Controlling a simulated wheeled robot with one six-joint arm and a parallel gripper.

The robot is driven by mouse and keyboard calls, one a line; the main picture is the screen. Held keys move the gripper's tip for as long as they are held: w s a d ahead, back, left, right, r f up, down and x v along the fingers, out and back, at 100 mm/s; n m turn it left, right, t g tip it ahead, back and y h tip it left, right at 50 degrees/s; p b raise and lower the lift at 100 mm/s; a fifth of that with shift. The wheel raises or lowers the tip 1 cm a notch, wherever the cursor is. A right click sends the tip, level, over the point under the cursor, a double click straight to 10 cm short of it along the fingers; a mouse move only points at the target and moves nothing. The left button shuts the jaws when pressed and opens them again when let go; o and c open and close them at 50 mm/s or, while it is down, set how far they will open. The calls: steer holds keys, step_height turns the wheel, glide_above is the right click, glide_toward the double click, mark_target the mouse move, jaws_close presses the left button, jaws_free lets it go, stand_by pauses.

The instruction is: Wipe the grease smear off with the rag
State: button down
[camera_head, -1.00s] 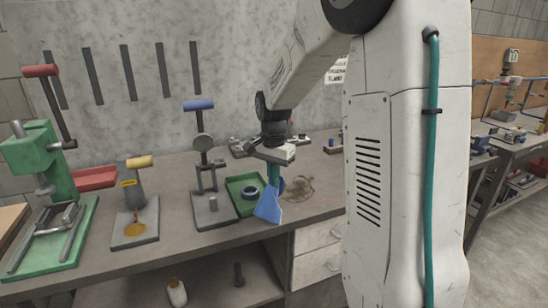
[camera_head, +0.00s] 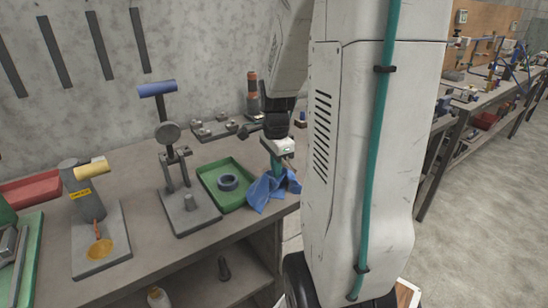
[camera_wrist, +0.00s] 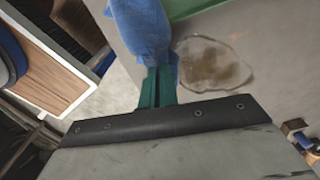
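The blue rag (camera_head: 268,192) hangs crumpled from my gripper (camera_head: 276,170) at the right end of the workbench. In the wrist view the green fingers (camera_wrist: 158,88) are closed on the rag (camera_wrist: 140,28). The grease smear (camera_wrist: 214,62) shows in the wrist view as a brownish, wet-looking patch on the bench top, just right of the rag and fingers. In the head view the smear is hidden behind my arm and the rag.
A green tray (camera_head: 212,178) holding a dark ring (camera_head: 228,182) lies just left of the rag. A blue-handled press (camera_head: 180,190) and a yellow-handled clamp (camera_head: 95,235) stand further left.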

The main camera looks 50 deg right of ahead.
mark_target(276, 192)
steer(key=shift+f, duration=1.75)
steer(key=c, duration=0.6)
jaws_free()
steer(key=shift+f, duration=1)
jaws_close()
